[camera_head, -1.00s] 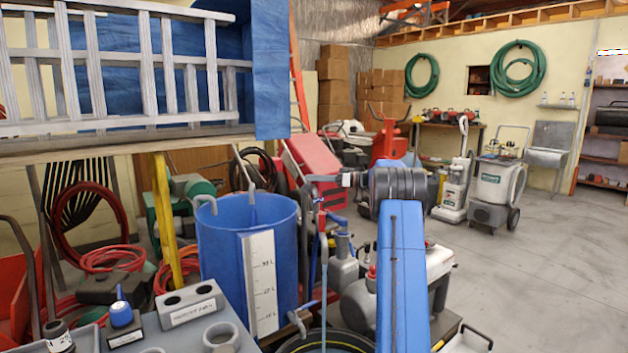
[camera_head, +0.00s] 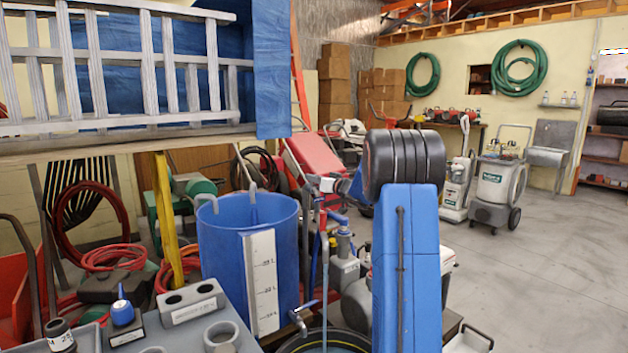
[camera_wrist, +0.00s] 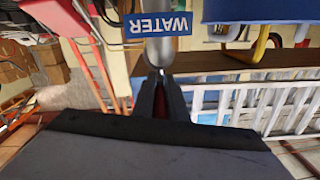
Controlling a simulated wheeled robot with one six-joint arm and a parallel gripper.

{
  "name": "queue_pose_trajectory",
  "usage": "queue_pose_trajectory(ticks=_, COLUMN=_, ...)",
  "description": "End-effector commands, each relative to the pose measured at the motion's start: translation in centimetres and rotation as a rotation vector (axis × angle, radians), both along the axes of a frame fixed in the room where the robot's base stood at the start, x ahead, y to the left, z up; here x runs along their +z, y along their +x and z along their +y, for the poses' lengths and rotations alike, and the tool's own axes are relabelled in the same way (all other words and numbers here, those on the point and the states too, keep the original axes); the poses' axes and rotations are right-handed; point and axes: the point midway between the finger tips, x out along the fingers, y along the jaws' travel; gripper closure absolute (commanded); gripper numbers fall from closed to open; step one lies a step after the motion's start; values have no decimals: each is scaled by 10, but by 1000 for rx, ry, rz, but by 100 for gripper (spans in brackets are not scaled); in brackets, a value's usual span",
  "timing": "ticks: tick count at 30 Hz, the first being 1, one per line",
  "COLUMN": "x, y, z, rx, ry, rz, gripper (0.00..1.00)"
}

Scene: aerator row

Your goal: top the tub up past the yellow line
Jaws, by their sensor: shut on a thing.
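A round black tub (camera_head: 292,346) is at the bottom edge of the head view, mostly cut off, with a thin yellow line on its inner wall. A pale blue vertical strand (camera_head: 325,285), seemingly a stream of water, runs down into it from the pipework above. My gripper (camera_wrist: 160,88) is shut on a red piece (camera_wrist: 159,104), mostly hidden between its black fingers, beside a grey pipe (camera_wrist: 160,52) with a blue WATER sign (camera_wrist: 160,26). In the head view my gripper is small, beside the standing pipes, its grip unclear. The water level is not clear.
A blue tank (camera_head: 222,250) with a white litre scale (camera_head: 262,282) stands left of the tub; a small tap (camera_head: 300,315) is at its lower right. A grey bench (camera_head: 245,300) holds a block and cups. A ladder (camera_head: 120,70) hangs upper left. Open floor (camera_head: 540,270) lies right.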

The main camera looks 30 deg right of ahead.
Motion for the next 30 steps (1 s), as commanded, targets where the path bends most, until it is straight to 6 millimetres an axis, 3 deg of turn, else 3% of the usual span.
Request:
queue_pose_trajectory(ticks=21, x=1, y=0, z=0, rx=-71, ry=0, rz=-1, gripper=100)
queue_pose_trajectory(ticks=22, x=1, y=0, z=0, rx=-71, ry=0, rz=-1, gripper=81)
queue_pose_trajectory(ticks=24, x=1, y=0, z=0, rx=-70, ry=0, rz=-1, gripper=69)
queue_pose_trajectory(ticks=30, x=1, y=0, z=1, rx=-69, ry=0, rz=-2, gripper=69)
